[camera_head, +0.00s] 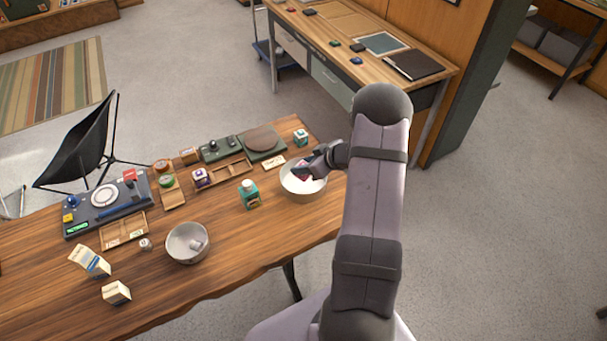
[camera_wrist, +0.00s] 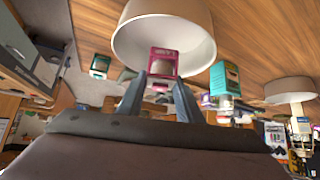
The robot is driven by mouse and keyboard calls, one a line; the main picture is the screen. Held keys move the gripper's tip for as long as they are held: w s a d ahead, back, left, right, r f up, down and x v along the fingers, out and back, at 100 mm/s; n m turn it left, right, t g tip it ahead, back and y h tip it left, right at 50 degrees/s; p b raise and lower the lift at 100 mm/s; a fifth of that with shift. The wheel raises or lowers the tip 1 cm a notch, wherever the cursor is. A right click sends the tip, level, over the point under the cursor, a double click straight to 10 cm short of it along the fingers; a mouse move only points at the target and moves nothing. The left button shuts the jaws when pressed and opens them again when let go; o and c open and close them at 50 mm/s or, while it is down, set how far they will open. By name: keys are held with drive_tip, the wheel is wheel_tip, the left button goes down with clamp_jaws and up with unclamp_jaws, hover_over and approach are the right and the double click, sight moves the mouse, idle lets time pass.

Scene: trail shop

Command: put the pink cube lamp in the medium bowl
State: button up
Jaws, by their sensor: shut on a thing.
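The pink cube lamp (camera_wrist: 163,62), a small pink box with a pale face, is between the fingertips of my gripper (camera_wrist: 162,88) in the wrist view. My gripper (camera_head: 308,172) is shut on it, at the right end of the table. A white round bowl (camera_head: 304,193) is under and around the fingertips; in the wrist view this bowl (camera_wrist: 125,42) is behind the lamp. I cannot tell whether the lamp touches it. A second white bowl (camera_head: 178,251) stands to the left, looks slightly smaller, and holds a small pale thing. Which bowl counts as medium is unclear.
The table's front middle is clear.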

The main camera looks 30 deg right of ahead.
drive_tip(key=shift+f+p, duration=0.3)
drive_tip(key=shift+f, duration=2.05)
drive_tip(key=shift+f, duration=0.15)
drive_tip(key=o, duration=1.1)
drive_tip(key=shift+c, duration=0.2)
